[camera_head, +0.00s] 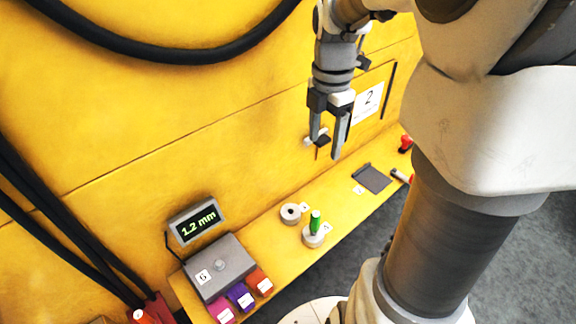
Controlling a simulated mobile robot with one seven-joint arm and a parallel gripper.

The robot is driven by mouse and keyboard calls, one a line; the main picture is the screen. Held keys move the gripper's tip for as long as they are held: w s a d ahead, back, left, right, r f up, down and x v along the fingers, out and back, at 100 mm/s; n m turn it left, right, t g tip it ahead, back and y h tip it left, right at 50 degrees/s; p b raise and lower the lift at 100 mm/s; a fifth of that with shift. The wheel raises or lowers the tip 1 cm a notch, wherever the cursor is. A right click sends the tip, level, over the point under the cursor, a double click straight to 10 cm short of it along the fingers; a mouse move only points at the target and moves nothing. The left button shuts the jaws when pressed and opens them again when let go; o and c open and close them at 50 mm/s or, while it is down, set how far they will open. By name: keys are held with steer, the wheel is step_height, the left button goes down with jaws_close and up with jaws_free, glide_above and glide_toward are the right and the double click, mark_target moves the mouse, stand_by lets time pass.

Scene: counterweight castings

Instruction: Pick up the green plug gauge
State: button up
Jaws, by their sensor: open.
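The green plug gauge (315,222) stands upright in a pale round holder (313,238) on the yellow ledge, with a small label beside it. My gripper (328,148) hangs above the ledge, higher than the gauge and a little to its right in the picture. Its two fingers point down and are open with nothing held. The lower part of the gauge is hidden in the holder.
A pale ring (291,213) sits close left of the gauge. A grey box (220,267), a display reading 1.2 mm (196,222) and coloured blocks (240,296) are further left. A dark pad (371,178) and a red-topped item (405,143) lie right. The yellow wall stands behind.

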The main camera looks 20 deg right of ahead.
steer(key=shift+f, duration=0.1)
steer(key=m+b, duration=0.4)
steer(key=b, duration=1)
glide_toward(316, 213)
step_height(316, 213, down, 11)
steer(key=shift+w+r+b, duration=0.1)
steer(key=shift+r+b, duration=0.1)
steer(key=shift+b, duration=0.75)
steer(key=shift+f+b, duration=0.3)
steer(key=shift+f, duration=2.4)
steer(key=shift+c, duration=0.2)
steer(key=shift+r, duration=0.1)
jaws_close()
